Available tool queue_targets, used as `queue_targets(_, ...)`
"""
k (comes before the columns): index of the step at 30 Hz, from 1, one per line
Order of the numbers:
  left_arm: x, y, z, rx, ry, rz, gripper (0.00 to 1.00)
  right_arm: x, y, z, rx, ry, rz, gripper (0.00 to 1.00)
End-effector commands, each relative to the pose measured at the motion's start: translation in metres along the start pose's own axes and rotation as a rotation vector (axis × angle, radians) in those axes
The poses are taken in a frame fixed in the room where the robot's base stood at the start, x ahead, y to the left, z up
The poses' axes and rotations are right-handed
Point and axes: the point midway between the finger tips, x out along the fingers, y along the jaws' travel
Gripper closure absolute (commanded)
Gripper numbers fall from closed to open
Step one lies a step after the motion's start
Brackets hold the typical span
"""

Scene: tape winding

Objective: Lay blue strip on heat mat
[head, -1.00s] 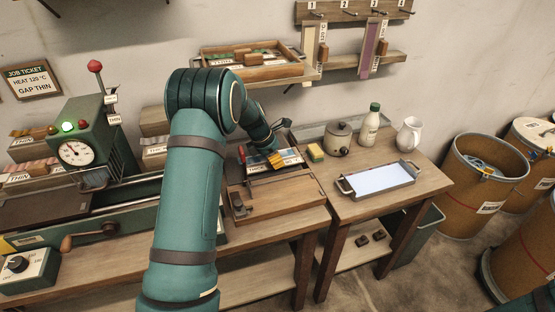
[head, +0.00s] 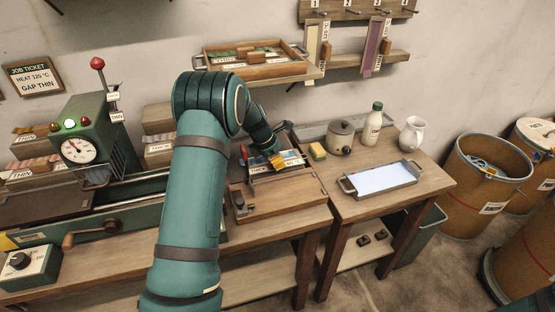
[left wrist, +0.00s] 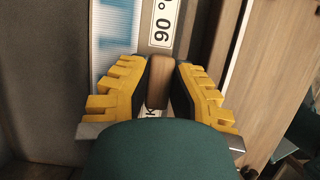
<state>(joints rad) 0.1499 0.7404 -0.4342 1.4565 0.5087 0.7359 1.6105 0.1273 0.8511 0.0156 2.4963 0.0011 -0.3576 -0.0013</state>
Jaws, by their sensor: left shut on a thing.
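My left gripper (head: 278,162) is at the dark rack at the back of the middle bench. In the left wrist view its yellow fingers (left wrist: 158,90) are shut on a small wooden block (left wrist: 159,80). A blue and white piece, apparently the blue strip (head: 290,156), lies by the gripper; it also shows in the left wrist view (left wrist: 114,32), beside a "90 °" label (left wrist: 162,24). The block's join to the strip is hidden. I cannot tell which surface is the heat mat. My right gripper is out of view.
A wooden board (head: 285,195) lies in front of the rack. A gauge machine (head: 88,145) stands left.

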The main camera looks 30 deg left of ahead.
Motion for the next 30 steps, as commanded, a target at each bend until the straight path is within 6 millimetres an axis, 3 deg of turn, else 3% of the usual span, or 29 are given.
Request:
queue_targets(9,0.002,0.000,-0.001,0.000,0.000,0.000,1.00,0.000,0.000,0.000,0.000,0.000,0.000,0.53)
queue_targets(10,0.002,0.000,-0.001,0.000,0.000,0.001,0.68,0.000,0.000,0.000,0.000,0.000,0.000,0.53)
queue_targets(11,0.002,0.000,-0.001,0.000,0.000,0.001,0.58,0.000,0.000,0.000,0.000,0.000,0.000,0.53)
queue_targets(12,0.002,0.000,-0.001,0.000,0.000,0.001,0.54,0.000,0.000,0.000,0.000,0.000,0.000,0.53)
queue_targets(22,-0.004,0.000,0.002,0.001,-0.001,0.000,0.54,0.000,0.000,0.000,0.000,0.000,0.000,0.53)
queue_targets(30,-0.038,-0.020,0.016,0.001,-0.002,0.000,0.54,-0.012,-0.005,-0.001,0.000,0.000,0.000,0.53)
